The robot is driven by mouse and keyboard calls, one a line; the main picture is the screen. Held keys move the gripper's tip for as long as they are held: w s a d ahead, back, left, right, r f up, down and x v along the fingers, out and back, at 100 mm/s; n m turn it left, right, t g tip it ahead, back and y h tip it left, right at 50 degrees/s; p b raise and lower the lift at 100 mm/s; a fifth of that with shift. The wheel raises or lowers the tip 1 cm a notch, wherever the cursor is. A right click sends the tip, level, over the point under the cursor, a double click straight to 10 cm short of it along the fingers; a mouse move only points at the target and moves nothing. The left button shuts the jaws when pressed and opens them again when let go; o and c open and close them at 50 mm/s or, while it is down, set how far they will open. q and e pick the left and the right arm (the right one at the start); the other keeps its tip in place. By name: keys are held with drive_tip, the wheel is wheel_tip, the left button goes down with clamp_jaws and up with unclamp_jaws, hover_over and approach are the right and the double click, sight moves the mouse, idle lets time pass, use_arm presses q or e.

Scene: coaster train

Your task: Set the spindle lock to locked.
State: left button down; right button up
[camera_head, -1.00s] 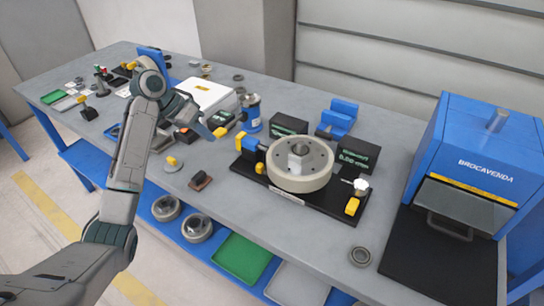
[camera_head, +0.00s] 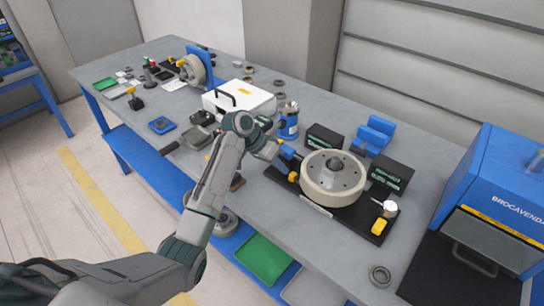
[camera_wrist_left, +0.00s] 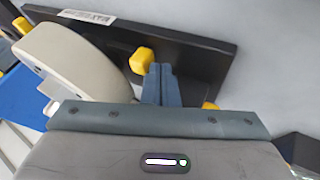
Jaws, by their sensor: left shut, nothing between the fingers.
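The spindle unit is a pale round wheel (camera_head: 332,178) with a grey hub, on a black base plate (camera_head: 335,212) at mid-bench. Yellow parts sit at the front left (camera_head: 293,176) and front right (camera_head: 379,227) of the base. I cannot tell which part is the spindle lock. My left gripper (camera_head: 281,157) is at the unit's left side. In the left wrist view its shut, empty fingers (camera_wrist_left: 159,84) point at the black base, close beside a yellow knob (camera_wrist_left: 142,60); contact is unclear. A second yellow part (camera_wrist_left: 210,105) is partly hidden.
Two dark display boxes (camera_head: 323,138) and (camera_head: 391,173) stand behind the unit. A blue press (camera_head: 500,190) is at the right. A white case (camera_head: 240,100) and blue can (camera_head: 288,124) stand to the left. The front bench near the ring (camera_head: 380,276) is mostly clear.

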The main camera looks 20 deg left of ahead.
use_arm(q)
drive_tip(key=shift+d, duration=0.25)
drive_tip(key=shift+s+d+r+p, duration=0.2)
drive_tip(key=shift+s+d+p, duration=0.05)
drive_tip(key=shift+d+p, duration=0.35)
drive_tip(key=shift+s+d+p, duration=0.1)
drive_tip(key=shift+d+p, duration=0.15)
drive_tip(key=shift+p, duration=0.05)
drive_tip(key=shift+d+f, duration=0.15)
use_arm(e)
drive_tip(key=shift+s+a+r, duration=0.1)
drive_tip(key=shift+a+r, duration=0.05)
drive_tip(key=shift+r, duration=0.3)
drive_tip(key=shift+s+a+r, duration=0.1)
drive_tip(key=shift+a+r, duration=0.05)
drive_tip(key=shift+r, duration=0.25)
drive_tip(key=shift+w+r, duration=0.1)
